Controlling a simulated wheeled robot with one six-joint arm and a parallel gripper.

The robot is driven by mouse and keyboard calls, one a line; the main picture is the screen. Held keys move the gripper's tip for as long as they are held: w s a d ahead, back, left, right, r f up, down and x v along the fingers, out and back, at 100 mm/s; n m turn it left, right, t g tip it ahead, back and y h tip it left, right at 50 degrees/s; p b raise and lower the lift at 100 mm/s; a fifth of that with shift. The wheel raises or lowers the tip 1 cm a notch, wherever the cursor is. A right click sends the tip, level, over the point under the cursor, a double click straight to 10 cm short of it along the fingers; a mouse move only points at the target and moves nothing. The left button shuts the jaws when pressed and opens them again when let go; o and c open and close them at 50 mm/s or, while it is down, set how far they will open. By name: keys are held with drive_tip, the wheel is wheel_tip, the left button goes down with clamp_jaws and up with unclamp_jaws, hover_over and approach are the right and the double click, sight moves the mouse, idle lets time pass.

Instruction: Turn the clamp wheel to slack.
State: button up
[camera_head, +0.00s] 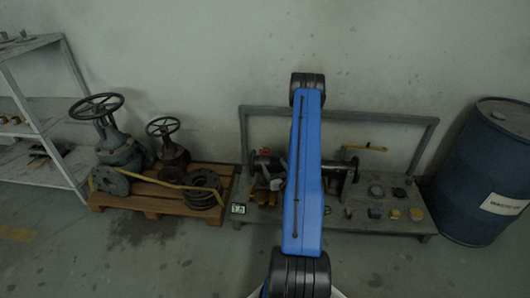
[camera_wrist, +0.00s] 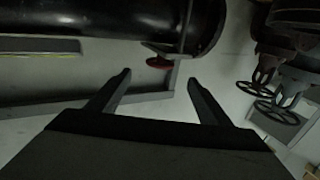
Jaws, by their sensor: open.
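My gripper (camera_wrist: 158,77) is open in the wrist view, with nothing between its two dark fingers. Beyond the fingertips, a small red round part (camera_wrist: 159,62) shows below the end of a large dark pipe (camera_wrist: 150,22). It looks like a handwheel seen at a slant, but I cannot tell if it is the clamp wheel. The gripper appears apart from it. In the head view, the bench (camera_head: 375,225) carries a dark pipe assembly (camera_head: 337,172). My blue arm covers the middle of it and hides my gripper.
Two valves with handwheels (camera_head: 96,106) (camera_head: 162,126) stand on a wooden pallet (camera_head: 150,204) at left. A grey shelf (camera_head: 40,125) stands beyond. A blue drum (camera_head: 480,170) stands right of the bench. Small parts (camera_head: 395,214) lie on the bench's right. The front floor is clear.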

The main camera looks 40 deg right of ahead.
sight(265, 150)
drive_tip(key=x, duration=1.3)
drive_tip(key=c, duration=1)
drive_tip(key=shift+s, duration=0.1)
drive_tip(key=shift+c, duration=0.2)
